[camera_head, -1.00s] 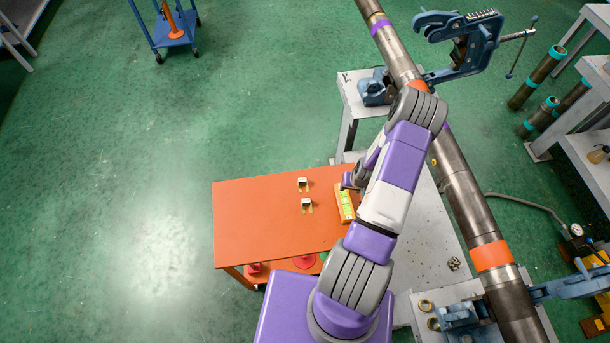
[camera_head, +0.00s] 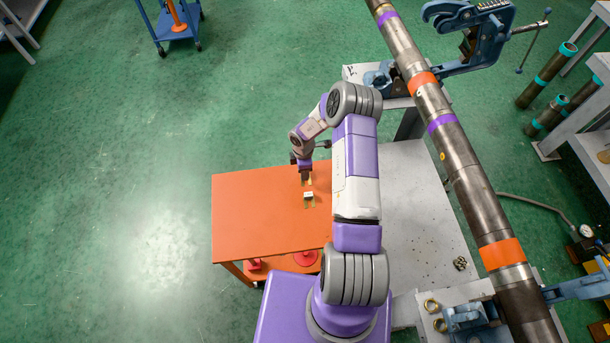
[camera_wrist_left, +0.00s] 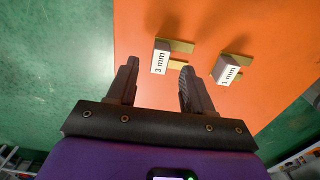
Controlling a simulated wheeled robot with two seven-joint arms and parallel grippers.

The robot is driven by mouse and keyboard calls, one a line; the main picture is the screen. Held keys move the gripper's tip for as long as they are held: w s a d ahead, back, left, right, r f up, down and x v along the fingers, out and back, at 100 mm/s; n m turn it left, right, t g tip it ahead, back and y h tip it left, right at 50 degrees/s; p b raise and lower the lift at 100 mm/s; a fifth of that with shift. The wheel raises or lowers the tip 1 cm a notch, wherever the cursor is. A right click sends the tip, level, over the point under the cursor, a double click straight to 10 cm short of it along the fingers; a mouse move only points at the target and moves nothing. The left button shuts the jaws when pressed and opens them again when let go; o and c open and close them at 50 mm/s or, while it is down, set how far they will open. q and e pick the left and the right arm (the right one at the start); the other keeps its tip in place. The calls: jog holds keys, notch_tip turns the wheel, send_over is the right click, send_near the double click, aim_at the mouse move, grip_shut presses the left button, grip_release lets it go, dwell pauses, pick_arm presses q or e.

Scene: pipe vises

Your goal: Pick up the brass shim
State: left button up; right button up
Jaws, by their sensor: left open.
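Two small brass shims with white label blocks lie on the orange table top. In the left wrist view, the 3 mm shim (camera_wrist_left: 180,46) is just ahead of my fingertips, and the 1 mm shim (camera_wrist_left: 236,57) is to its right. In the head view, one shim (camera_head: 309,197) is clear to see, and the other (camera_head: 310,182) is partly hidden by my gripper. My left gripper (camera_head: 305,175) is over the farther shim. It is open and empty, its fingers (camera_wrist_left: 159,72) spread apart below the 3 mm label in the wrist picture. My right gripper is out of view.
The orange table (camera_head: 250,215) is bare on its left side. A grey bench (camera_head: 425,230) stands to the right, with a long steel pipe (camera_head: 465,185) above it and a blue vise (camera_head: 470,35). Green floor (camera_head: 120,150) is open at left.

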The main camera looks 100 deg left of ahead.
pick_arm(q)
jog(key=shift+f, duration=1.35)
grip_shut()
jog(key=shift+a+r, duration=0.1)
